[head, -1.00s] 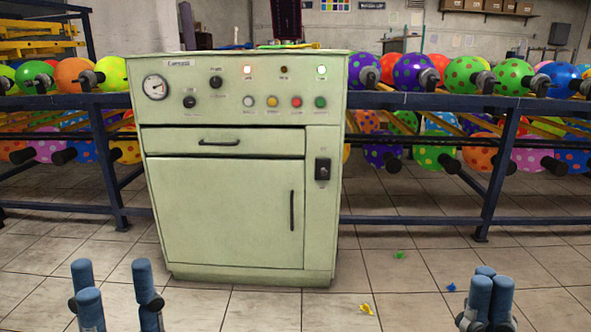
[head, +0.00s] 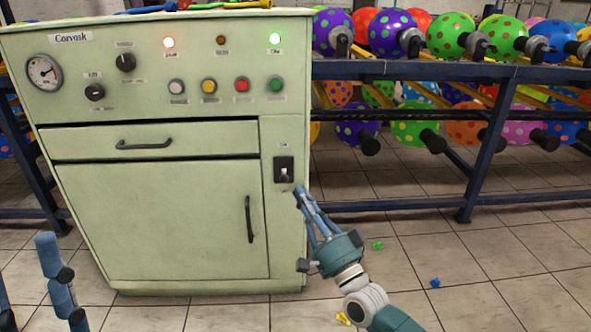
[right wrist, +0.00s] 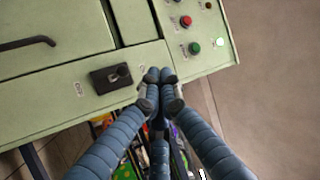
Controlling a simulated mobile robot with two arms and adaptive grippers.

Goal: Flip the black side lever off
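The black side lever (head: 284,170) is a small black plate with a stubby toggle on the right part of the pale green cabinet's front. My right gripper (head: 300,191) is just below and right of the lever. In the right wrist view its blue fingertips (right wrist: 158,77) are together and empty, beside the plate with a small gap. My left gripper (head: 30,285) is at the lower left, partly cut off, with fingers apart and nothing between them.
The cabinet (head: 160,222) has a gauge, knobs, colored buttons and lit red and green lamps. A dark blue rack (head: 420,72) of spotted balloons stands right of it. Small colored scraps (head: 378,245) lie on the tiled floor.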

